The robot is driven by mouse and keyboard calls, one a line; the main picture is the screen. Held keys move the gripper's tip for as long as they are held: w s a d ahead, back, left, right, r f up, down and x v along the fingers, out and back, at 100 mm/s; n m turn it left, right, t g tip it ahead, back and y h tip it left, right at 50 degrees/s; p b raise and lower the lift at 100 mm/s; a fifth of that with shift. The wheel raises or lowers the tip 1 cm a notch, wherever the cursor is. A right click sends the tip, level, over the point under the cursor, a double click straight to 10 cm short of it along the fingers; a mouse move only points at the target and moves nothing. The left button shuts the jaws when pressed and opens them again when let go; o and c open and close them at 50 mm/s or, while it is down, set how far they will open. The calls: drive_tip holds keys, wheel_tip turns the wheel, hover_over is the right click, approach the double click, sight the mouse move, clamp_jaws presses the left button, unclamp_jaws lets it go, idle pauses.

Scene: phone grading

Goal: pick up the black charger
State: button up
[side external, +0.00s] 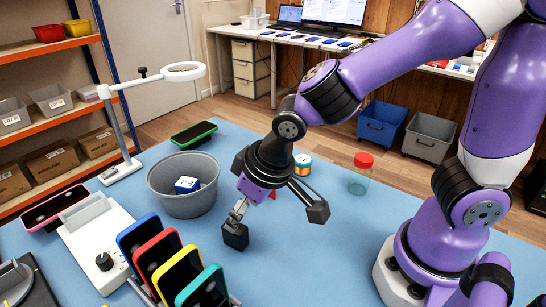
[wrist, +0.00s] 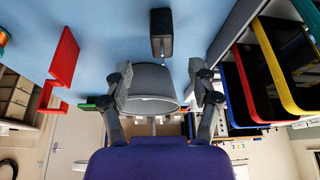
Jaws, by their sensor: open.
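The black charger (wrist: 161,33) lies on the blue table top in the wrist view, at the upper middle, with small light prongs at its lower end. My gripper (wrist: 161,82) is open and empty, its two fingers spread left and right. The charger lies above the gap between the fingers in that picture, apart from both. In the side external view my gripper (side external: 277,223) hangs low over the table, tilted, its fingers wide apart. I cannot make out the charger clearly there; the dark fingers are hard to tell from it.
A grey bin (side external: 170,197) holding a blue-and-white box stands left of my gripper. Several coloured phones stand in a rack (side external: 138,290) at the front left. A red stand (wrist: 62,60), a spool (side external: 302,166) and a red-lidded jar (side external: 360,176) are nearby. The table's front middle looks clear.

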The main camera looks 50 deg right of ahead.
drive_tip(key=x, duration=0.8)
drive_tip(key=shift+s+a, duration=0.1)
drive_tip(key=shift+s, duration=0.1)
clamp_jaws()
